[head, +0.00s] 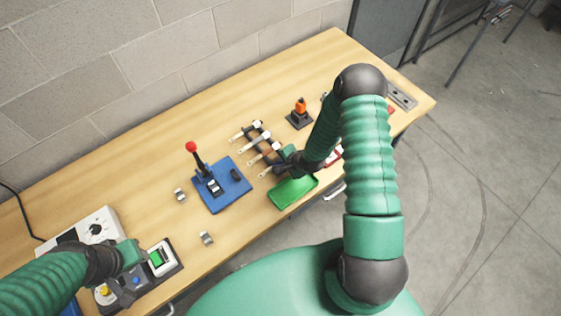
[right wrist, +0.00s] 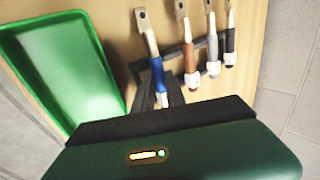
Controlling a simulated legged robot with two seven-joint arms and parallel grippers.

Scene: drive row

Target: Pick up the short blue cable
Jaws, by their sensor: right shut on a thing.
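The short blue cable (right wrist: 151,44) shows in the right wrist view, with a flat metal lug at its top end and a pale lower tip. My right gripper (right wrist: 158,88) is shut on the blue cable near its lower part. In the head view my right gripper (head: 284,164) is at the near end of the cable row, beside the green tray, and partly hides the blue cable. I cannot tell whether the cable is lifted clear of its dark holder. My left gripper (head: 131,254) is beside the green button; its finger opening is not clear.
Brown (right wrist: 190,54), grey (right wrist: 213,45) and black (right wrist: 231,40) cables stand beside the blue one. The empty green tray (head: 293,192) is close by. A blue lever base (head: 226,194), an orange-topped part (head: 300,112) and a green button box (head: 160,259) are also on the bench.

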